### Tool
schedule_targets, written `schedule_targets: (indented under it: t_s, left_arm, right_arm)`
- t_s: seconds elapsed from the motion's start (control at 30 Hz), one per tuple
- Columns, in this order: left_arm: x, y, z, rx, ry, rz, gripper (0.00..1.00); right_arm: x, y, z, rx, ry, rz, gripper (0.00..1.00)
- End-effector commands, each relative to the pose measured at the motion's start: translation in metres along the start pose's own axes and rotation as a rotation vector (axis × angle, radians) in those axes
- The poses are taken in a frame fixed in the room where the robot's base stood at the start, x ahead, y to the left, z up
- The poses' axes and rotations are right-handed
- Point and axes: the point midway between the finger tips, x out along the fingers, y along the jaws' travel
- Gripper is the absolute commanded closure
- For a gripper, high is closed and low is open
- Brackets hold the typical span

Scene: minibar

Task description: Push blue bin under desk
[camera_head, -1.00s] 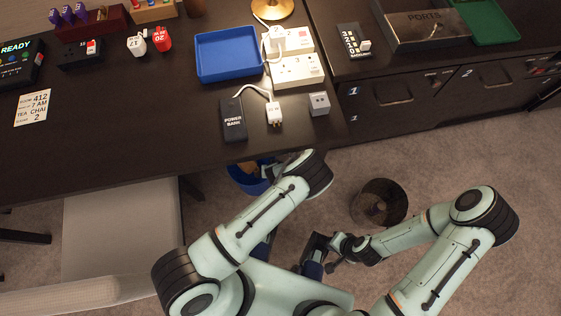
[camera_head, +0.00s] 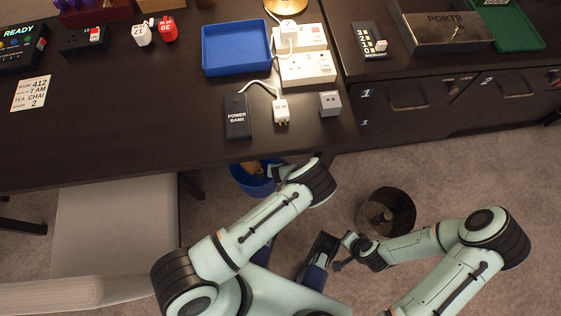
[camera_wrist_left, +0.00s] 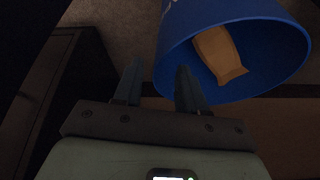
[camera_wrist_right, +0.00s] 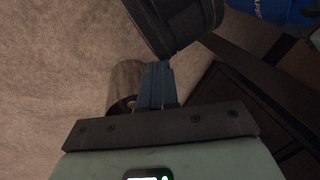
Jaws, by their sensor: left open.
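The blue bin (camera_head: 251,187) stands on the carpet by the front edge of the dark desk (camera_head: 90,150), partly hidden by the desk and my left arm. In the left wrist view the bin (camera_wrist_left: 265,85) fills the upper right, its open mouth showing a brown item (camera_wrist_left: 220,55) inside. My left gripper (camera_wrist_left: 159,75) is open and empty, with its right finger close to the bin's rim; I cannot tell whether they touch. In the head view my left arm hides it. My right gripper (camera_wrist_right: 154,75) is shut and empty, away from the bin.
A dark round wastebasket (camera_head: 387,212) stands on the carpet to the right of the bin. A light chair (camera_head: 115,235) is at the left. A dark drawer cabinet (camera_head: 450,100) is at the right.

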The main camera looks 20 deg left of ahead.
Motion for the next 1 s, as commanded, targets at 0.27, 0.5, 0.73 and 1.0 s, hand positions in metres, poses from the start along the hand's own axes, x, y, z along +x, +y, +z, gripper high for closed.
schedule_targets:
  t_s: [0.27, 0.5, 0.73, 1.0]
  left_arm:
    - [0.040, 0.000, 0.001, -0.001, 0.000, -0.001, 0.59]
    - [0.059, 0.000, 0.001, 0.000, 0.000, -0.001, 0.59]
    - [0.077, 0.000, 0.000, 0.000, 0.000, -0.001, 0.59]
    - [0.086, -0.001, 0.000, 0.000, 0.000, -0.001, 0.59]
  right_arm:
    - [0.035, 0.014, -0.046, 0.011, 0.129, 0.011, 1.00]
    - [0.059, 0.041, -0.006, 0.042, 0.002, 0.059, 1.00]
    - [0.075, 0.064, 0.024, 0.073, -0.096, 0.101, 1.00]
    - [0.082, 0.077, 0.043, 0.093, -0.158, 0.126, 1.00]
